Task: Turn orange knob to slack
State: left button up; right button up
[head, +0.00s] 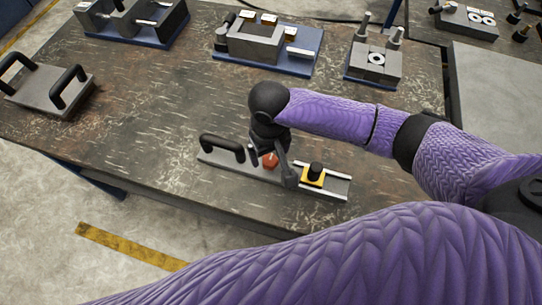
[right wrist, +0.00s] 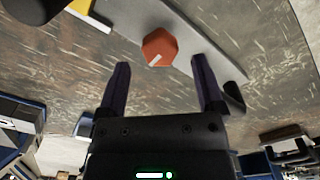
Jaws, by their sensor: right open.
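The orange knob (head: 270,160) is six-sided with a white mark on top. It sits on a grey metal fixture plate (head: 215,158) near the table's front edge. My left gripper is not in view.
The fixture has a black handle (head: 222,146) left of the knob and a yellow block with a black knob (head: 313,173) on a rail to the right. Other fixtures (head: 268,44) stand along the table's back. The table (head: 150,120) is clear around the fixture.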

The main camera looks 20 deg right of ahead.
aim_at(270, 160)
notch_tip(270, 160, down, 3)
jog(key=shift+b, duration=0.35)
